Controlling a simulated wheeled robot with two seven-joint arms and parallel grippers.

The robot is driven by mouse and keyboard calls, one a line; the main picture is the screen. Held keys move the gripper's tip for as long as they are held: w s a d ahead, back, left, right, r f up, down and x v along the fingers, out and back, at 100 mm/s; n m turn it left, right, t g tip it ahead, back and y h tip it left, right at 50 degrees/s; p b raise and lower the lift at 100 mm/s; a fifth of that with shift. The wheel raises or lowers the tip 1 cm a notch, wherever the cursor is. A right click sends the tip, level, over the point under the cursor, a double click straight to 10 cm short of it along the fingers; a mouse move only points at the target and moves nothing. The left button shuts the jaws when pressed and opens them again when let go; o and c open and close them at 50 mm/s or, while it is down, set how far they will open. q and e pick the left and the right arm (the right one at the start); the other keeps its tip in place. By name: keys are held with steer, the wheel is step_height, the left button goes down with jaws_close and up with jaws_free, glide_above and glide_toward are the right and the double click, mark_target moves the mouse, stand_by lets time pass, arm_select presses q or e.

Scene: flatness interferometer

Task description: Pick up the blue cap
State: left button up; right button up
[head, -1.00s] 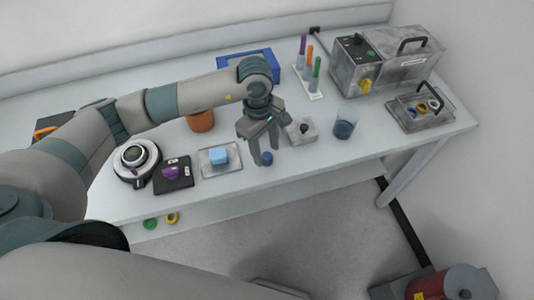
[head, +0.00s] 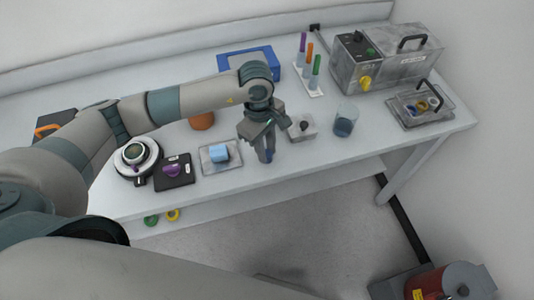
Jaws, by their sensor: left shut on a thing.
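The small dark blue cap (head: 269,156) is near the front edge of the white table, mostly hidden by my fingers. My left gripper (head: 265,154) points down from above and is shut on the cap. I cannot tell whether the cap still touches the table. My right gripper is not in view.
A light blue block on a tray (head: 208,170) stands just left of the gripper. A small grey box with a black knob (head: 302,128) and a glass of dark blue liquid (head: 345,122) stand to the right. The table edge is close in front.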

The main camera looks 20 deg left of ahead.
mark_target(269, 154)
arm_select(q)
steer(key=shift+r+b, duration=0.6)
steer(key=shift+r, duration=0.2)
step_height(269, 154, up, 2)
steer(key=shift+r+b, duration=0.2)
steer(key=shift+b, duration=0.55)
steer(key=s+d+r+b, duration=0.3)
steer(key=s+d+r, duration=0.3)
steer(key=s, duration=0.3)
steer(key=shift+s+d+r, duration=0.2)
steer(key=shift+s+r, duration=0.2)
steer(key=shift+r, duration=0.15)
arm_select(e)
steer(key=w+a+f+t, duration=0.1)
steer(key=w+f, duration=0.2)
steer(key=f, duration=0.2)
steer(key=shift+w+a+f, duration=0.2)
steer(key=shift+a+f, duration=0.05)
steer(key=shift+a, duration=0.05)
